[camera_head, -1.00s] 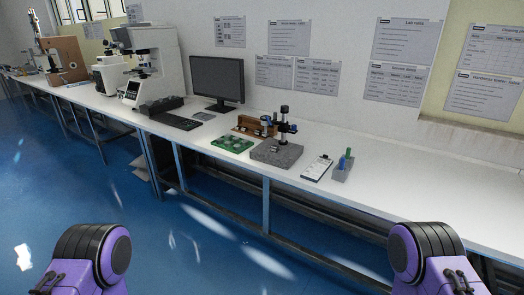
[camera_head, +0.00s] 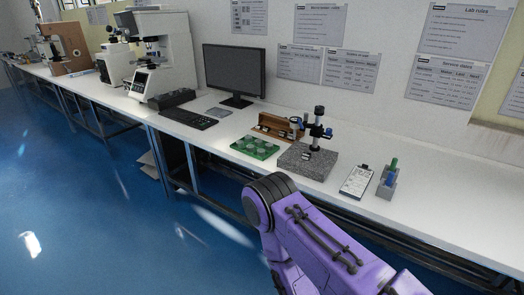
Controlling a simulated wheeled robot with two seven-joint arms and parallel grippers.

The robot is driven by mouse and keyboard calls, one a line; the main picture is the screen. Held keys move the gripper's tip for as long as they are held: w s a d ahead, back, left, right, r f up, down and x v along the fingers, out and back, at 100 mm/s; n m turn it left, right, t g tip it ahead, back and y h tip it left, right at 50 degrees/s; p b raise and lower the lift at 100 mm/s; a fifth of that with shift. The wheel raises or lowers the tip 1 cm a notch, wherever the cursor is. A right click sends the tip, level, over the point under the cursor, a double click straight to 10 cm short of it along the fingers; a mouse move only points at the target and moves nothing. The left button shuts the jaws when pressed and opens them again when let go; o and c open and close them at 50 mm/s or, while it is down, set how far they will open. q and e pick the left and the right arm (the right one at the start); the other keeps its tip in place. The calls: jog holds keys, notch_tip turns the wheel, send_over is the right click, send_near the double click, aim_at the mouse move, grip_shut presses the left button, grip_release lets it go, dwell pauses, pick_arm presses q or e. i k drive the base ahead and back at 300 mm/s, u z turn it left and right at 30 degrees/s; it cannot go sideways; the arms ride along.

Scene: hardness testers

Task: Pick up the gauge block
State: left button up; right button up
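A small metal piece (camera_head: 307,155), which may be the gauge block, sits on the grey stone base (camera_head: 318,166) of a dark comparator stand (camera_head: 318,125). A brown wooden case (camera_head: 270,122) stands open behind it, with small metallic pieces (camera_head: 282,132) inside that may also be gauge blocks. They are too small to tell apart. A purple link of my arm reaches across the bottom, in front of the bench. Neither of my grippers shows in this view.
On the white bench (camera_head: 430,212) are a green tray (camera_head: 255,147), a clipboard (camera_head: 356,182), a grey holder (camera_head: 386,188) with green and blue handles, a keyboard (camera_head: 189,118), a monitor (camera_head: 234,70) and a white tester (camera_head: 160,50). The bench is clear at the right.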

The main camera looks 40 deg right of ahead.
aim_at(306, 156)
jog(key=u, duration=0.15)
jog(key=i, duration=0.9)
jog(key=z, duration=0.8)
jog(key=i, duration=0.7)
jog(key=z, duration=0.7)
